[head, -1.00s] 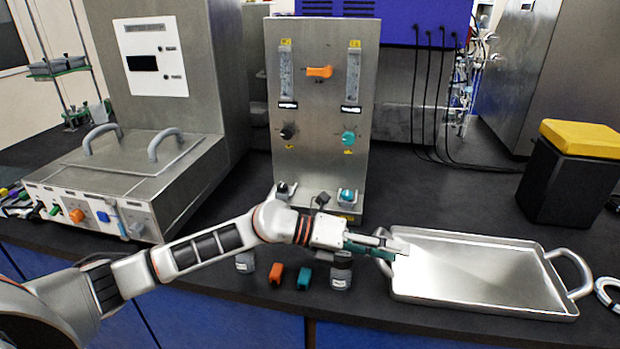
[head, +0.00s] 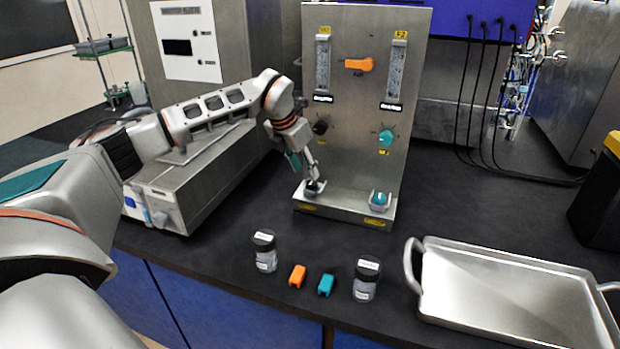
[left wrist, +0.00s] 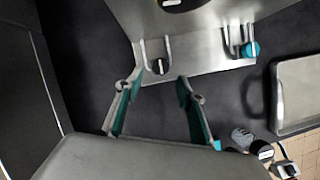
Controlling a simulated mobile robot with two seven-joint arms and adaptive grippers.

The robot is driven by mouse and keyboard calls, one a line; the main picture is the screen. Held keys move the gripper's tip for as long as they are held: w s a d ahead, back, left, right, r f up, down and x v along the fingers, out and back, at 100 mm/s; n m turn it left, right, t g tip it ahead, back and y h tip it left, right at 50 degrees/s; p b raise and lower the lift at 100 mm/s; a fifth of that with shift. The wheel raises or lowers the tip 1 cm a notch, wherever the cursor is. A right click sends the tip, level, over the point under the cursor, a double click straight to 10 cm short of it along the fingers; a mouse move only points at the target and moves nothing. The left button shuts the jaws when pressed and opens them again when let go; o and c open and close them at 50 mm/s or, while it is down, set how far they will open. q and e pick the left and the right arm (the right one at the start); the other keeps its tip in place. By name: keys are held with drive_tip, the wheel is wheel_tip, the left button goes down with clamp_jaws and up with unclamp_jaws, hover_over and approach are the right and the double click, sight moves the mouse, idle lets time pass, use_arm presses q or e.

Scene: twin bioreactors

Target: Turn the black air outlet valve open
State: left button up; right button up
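The steel panel (head: 352,120) stands on the dark bench. On its base ledge, at the left, is a black-handled valve (left wrist: 158,67) with a bent metal tube; in the head view my gripper partly covers it. A black round knob (head: 320,127) sits higher on the panel front. My left gripper (head: 303,176) points down at the ledge's left end. In the left wrist view its fingers (left wrist: 159,82) are spread, with the black valve just beyond and between the tips. Nothing is between them. Contact cannot be told. My right gripper is not in view.
A teal valve (head: 379,199) sits at the ledge's right end, with a teal knob (head: 386,138) and orange lever (head: 359,65) above. Two jars (head: 265,252) (head: 366,280), orange (head: 297,276) and teal (head: 326,285) pieces lie in front. A steel tray (head: 429,300) is at right.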

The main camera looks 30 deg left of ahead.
sight(311, 182)
use_arm(q)
drive_tip(key=shift+x, duration=2.65)
clamp_jaws()
